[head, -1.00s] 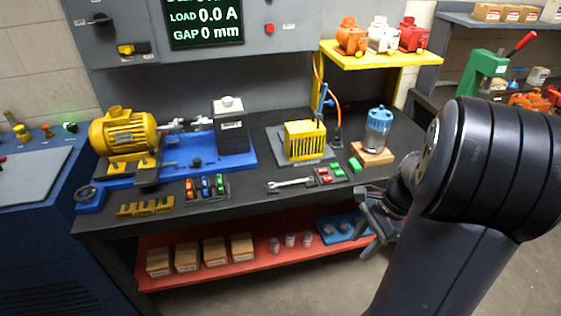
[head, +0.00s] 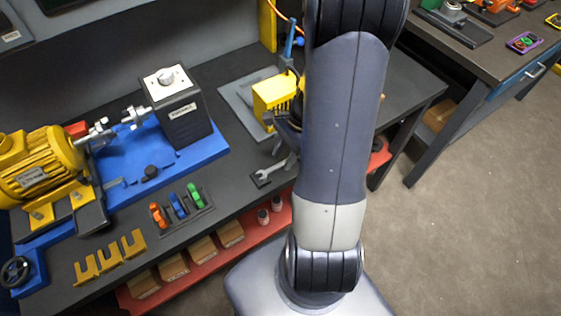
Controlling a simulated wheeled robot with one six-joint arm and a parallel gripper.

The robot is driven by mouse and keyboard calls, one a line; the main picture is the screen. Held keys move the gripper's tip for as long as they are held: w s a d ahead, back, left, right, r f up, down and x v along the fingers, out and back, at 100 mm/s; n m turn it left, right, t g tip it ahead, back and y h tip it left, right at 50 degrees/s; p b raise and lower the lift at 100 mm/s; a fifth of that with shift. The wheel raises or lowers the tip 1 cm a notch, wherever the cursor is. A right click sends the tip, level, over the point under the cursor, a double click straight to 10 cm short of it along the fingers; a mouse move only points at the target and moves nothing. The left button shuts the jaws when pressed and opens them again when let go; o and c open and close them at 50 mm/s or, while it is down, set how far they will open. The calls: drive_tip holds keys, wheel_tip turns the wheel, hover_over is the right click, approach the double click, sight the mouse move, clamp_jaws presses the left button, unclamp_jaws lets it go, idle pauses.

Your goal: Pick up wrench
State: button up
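The silver wrench (head: 266,174) lies on the dark workbench (head: 235,178), near its front edge and just left of my arm. Its open jaw end rests on or beside a small dark block. Its right end runs behind my arm and is hidden. Part of my gripper (head: 286,142) shows at the arm's left side, just above and behind the wrench. My arm covers most of the gripper, so I cannot tell whether its fingers are open or whether they touch the wrench.
A yellow finned block (head: 270,97) stands behind the wrench. Left of it are a black box (head: 182,108) on a blue base, a yellow motor (head: 40,170) and a rack of coloured clips (head: 178,206). A red lower shelf (head: 248,240) holds boxes. Floor is clear at right.

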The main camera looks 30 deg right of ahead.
drive_tip(key=shift+a+f, duration=0.25)
drive_tip(key=shift+f, duration=0.3)
drive_tip(key=shift+s+f, duration=0.1)
drive_tip(key=shift+f, duration=0.15)
idle(0.4)
clamp_jaws()
idle(0.4)
